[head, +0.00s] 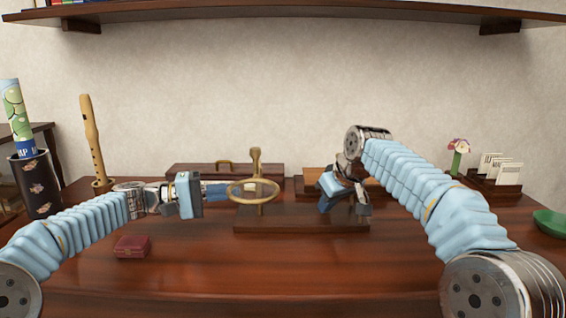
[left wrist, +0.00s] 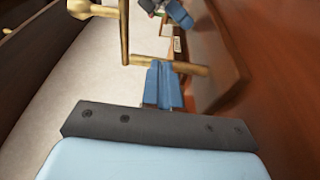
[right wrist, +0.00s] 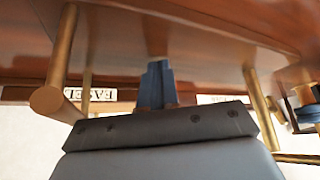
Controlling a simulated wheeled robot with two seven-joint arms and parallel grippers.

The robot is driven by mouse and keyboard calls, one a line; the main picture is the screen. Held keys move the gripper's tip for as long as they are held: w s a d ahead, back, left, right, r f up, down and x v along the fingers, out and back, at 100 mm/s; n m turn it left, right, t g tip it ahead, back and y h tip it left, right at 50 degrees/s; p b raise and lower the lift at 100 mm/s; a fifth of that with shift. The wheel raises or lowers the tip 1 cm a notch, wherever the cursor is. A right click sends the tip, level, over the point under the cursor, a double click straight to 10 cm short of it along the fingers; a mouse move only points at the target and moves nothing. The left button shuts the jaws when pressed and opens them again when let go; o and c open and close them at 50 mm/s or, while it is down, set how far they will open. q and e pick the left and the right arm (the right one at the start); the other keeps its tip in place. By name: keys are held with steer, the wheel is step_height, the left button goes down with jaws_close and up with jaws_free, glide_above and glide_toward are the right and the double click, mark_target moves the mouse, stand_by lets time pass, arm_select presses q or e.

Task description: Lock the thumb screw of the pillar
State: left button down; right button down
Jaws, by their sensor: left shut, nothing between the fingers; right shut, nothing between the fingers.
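A wooden base (head: 290,222) lies on the table with a brass ring (head: 255,182) raised on a short post at its left. A brass upright with a rounded top (head: 256,158) shows behind the ring. I cannot pick out the thumb screw for certain. My left gripper (head: 226,190) is shut and empty, its tips beside the ring's left side. In the left wrist view its fingers (left wrist: 162,66) are close to a brass rod (left wrist: 200,69); contact is unclear. My right gripper (head: 328,205) is shut and empty over the base's right part. In the right wrist view brass rods (right wrist: 62,58) flank its fingers (right wrist: 156,66).
A small red box (head: 132,246) lies at the front left. A recorder (head: 91,138) and a dark vase (head: 36,184) stand at the left. A long wooden box (head: 200,171) is behind. A card holder (head: 494,185) and green dish (head: 550,222) are at the right. The front middle is clear.

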arm_select(q)
steer(key=shift+w+f, duration=0.15)
steer(key=shift+w, duration=0.05)
steer(key=shift+s+f, duration=0.1)
steer(key=shift+f, duration=0.2)
stand_by(0.6)
steer(key=shift+f, duration=0.85)
steer(key=shift+f, duration=0.1)
steer(key=shift+s+f, duration=0.15)
steer(key=shift+s, duration=0.15)
steer(key=a, duration=0.6)
